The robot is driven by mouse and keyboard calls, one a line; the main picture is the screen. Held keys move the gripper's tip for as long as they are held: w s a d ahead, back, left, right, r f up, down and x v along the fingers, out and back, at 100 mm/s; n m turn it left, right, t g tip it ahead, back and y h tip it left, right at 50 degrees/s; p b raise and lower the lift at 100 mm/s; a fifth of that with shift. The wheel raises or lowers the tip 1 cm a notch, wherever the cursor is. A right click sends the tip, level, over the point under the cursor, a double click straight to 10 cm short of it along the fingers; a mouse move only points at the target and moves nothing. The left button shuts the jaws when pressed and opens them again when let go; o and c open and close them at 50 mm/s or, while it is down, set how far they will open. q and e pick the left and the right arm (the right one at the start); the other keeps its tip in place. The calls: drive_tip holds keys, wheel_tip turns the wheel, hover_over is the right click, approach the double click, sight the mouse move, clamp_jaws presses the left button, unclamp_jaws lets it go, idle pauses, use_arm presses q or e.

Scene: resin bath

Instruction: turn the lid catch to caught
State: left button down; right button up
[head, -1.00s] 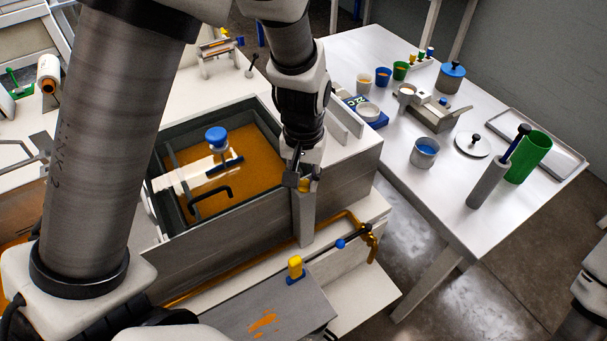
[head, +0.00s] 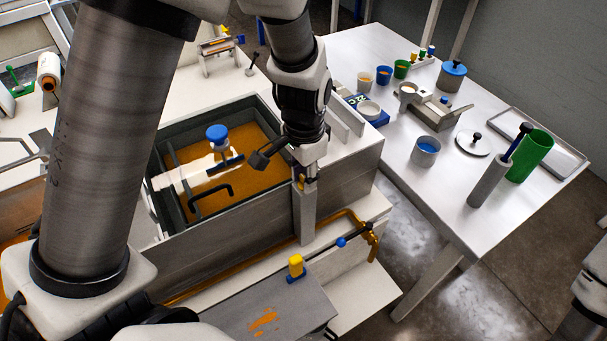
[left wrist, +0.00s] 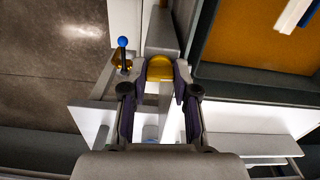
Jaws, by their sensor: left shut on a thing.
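The lid catch (head: 301,184) is a small yellow piece at the top of a grey post on the front wall of the resin bath (head: 255,212). It shows as a rounded yellow shape (left wrist: 160,68) in the left wrist view. My left gripper (head: 304,176) points down over the post and is shut on the catch. In the left wrist view my fingers (left wrist: 157,72) stand on both sides of it. The gripper hides part of the catch in the head view, so its exact setting is unclear. My right gripper is out of view.
Orange resin lies in the bath, with a blue knob (head: 217,134) and a black handle (head: 209,194) over it. A blue-tipped lever (head: 354,236) and orange pipe sit below. A yellow knob (head: 296,264) is in front. The right table (head: 400,168) holds cups and a tray.

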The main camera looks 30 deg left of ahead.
use_arm(q)
drive_tip(key=shift+s+f, duration=0.1)
idle(0.3)
drive_tip(key=c, duration=1.1)
unclamp_jaws()
drive_tip(key=shift+o, duration=1.1)
drive_tip(key=shift+d, duration=0.1)
wheel_tip(320, 180, up, 12)
drive_tip(key=shift+w, duration=0.2)
